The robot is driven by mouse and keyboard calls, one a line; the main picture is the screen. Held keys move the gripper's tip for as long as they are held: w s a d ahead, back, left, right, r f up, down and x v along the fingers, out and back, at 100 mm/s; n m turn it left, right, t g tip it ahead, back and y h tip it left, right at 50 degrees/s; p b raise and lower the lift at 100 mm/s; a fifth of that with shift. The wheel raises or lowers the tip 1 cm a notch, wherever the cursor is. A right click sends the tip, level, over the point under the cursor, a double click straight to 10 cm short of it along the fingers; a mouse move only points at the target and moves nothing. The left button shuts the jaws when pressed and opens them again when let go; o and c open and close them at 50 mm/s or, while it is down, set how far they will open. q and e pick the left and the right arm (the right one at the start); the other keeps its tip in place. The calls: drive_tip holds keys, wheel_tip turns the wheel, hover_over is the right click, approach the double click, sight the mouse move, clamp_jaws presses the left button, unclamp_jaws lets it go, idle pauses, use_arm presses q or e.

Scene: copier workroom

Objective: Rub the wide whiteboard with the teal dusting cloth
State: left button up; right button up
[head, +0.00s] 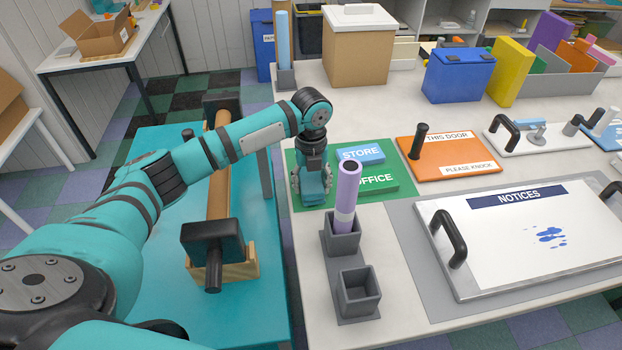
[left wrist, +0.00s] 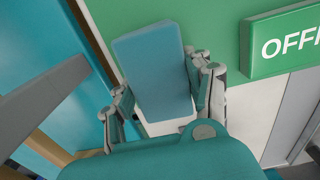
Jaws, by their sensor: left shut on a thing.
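The wide whiteboard (head: 505,255) lies flat on a grey mat at the right of the head view. It has a dark "NOTICES" strip, a black handle on its left side and blue smudges (head: 550,236) on its white face. My left gripper (head: 311,190) is low over the green mat, left of the whiteboard and apart from it. In the left wrist view, its fingers (left wrist: 163,105) are shut on the teal dusting cloth (left wrist: 152,68), which looks like a folded pad. My right gripper is not in view.
The STORE (head: 361,153) and OFFICE (head: 375,181) blocks are just right of my left gripper. A purple roll (head: 347,195) stands upright in a grey holder (head: 341,240) between gripper and whiteboard. An orange sign (head: 445,160) and a smaller white board (head: 540,145) lie behind.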

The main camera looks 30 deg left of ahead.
use_arm(q)
drive_tip(key=shift+f, duration=0.5)
drive_tip(key=o, duration=1.1)
drive_tip(key=shift+o, duration=1.3)
drive_tip(key=shift+r, duration=0.1)
drive_tip(key=shift+r+p, duration=0.1)
drive_tip(key=shift+p, duration=0.5)
